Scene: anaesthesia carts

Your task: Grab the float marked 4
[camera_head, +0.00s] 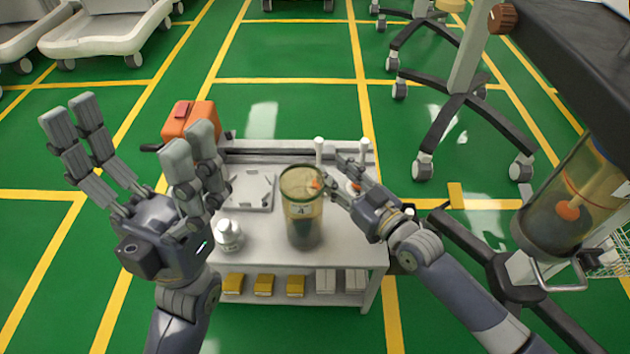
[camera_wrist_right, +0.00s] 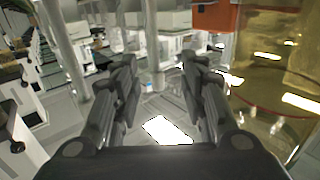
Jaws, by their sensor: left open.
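An amber see-through canister (camera_head: 303,222) with a pale label reading 4 stands upright on the white cart. A small orange part (camera_head: 315,184) shows near its rim; I cannot tell whether it is the float. My right gripper (camera_head: 333,172) is at the right of the canister's upper part, its fingers apart. In the right wrist view the gripper (camera_wrist_right: 157,65) is open and empty, and the canister (camera_wrist_right: 285,75) stands beyond its right finger. My left gripper (camera_head: 130,128) is open and empty, raised left of the cart.
The white cart (camera_head: 352,252) also holds a white bottle (camera_head: 229,236) and a tray (camera_head: 247,190). An orange box (camera_head: 190,118) is at its back left. Another amber canister (camera_head: 560,215) with an orange piece inside is at right. A wheeled stand (camera_head: 455,105) is behind.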

